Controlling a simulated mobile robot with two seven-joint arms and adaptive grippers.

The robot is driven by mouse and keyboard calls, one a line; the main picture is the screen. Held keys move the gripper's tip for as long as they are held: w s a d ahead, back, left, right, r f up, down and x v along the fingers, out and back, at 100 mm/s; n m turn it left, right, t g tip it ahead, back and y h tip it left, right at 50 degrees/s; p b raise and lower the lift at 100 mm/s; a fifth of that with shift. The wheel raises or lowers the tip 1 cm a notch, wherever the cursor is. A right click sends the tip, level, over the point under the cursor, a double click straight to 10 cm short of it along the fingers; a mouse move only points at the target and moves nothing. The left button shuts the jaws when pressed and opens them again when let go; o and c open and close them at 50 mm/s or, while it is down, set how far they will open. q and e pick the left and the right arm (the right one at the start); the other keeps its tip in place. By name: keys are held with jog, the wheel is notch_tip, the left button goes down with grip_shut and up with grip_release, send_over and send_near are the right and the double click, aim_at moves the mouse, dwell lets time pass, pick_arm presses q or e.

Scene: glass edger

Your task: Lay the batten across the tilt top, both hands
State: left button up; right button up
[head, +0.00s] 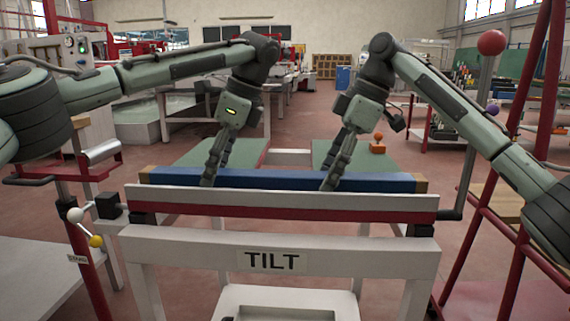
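The batten (270,180) is a long blue bar with wood-coloured ends. It runs left to right just behind the red and white rail of the white frame marked TILT (270,261). Green panels (365,156), apparently the tilt top, show beyond it with a gap between them. My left gripper (209,180) has its fingers down at the batten left of its middle, and my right gripper (330,182) right of its middle. Whether the batten touches the top is hidden by the rail.
A white ball (75,215) and yellow ball (96,241) are at the left. An orange knob (378,146) stands beyond the batten.

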jog(key=shift+r, duration=0.15)
pick_arm(q)
jog(key=v, duration=1.2)
pick_arm(e)
jog(key=v, duration=1.1)
jog(key=shift+d+r, duration=0.25)
jog(key=shift+r, duration=0.05)
